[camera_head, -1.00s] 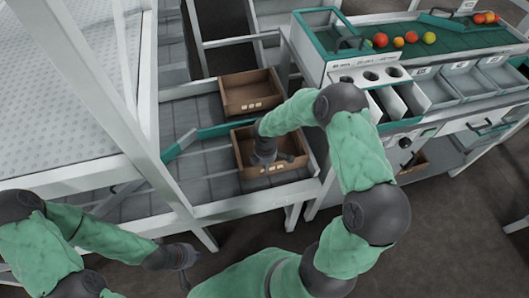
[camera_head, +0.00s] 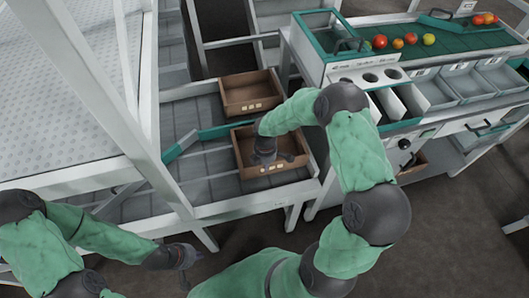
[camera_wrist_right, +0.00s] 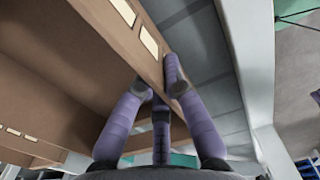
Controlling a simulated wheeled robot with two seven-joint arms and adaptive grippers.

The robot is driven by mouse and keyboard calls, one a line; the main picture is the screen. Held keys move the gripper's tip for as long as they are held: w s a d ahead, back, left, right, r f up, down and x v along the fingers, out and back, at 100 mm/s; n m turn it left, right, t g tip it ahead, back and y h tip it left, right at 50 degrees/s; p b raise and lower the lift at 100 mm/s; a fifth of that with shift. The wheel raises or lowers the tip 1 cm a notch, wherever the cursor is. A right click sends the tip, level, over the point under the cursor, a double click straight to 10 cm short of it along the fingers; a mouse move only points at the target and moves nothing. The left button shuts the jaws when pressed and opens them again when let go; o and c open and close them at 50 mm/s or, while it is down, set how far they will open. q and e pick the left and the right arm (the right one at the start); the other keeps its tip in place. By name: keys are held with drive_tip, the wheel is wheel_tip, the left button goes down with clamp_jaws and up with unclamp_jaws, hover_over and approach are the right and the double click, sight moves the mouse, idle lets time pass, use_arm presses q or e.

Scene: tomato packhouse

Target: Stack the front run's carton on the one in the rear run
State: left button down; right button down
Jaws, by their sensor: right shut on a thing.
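The front run's carton (camera_head: 243,152) is an open brown box on the near roller run. The rear run's carton (camera_head: 250,92) is a like open brown box on the far run, just behind it. My right gripper (camera_head: 268,160) reaches down over the front carton. In the right wrist view its fingers (camera_wrist_right: 165,90) straddle the carton's wall (camera_wrist_right: 145,60), shut on it. My left gripper (camera_head: 190,268) hangs low at the left, empty and away from both cartons; its fingers are too small to judge.
A teal rail (camera_head: 213,131) lies between the two runs. A white frame post (camera_head: 165,180) stands to the left. A grading bench (camera_head: 400,70) with tomatoes and grey bins is at the right. Roller surface left of the cartons is clear.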

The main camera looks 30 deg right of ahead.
drive_tip(key=shift+r+p, duration=1.6)
drive_tip(key=shift+r, duration=0.6)
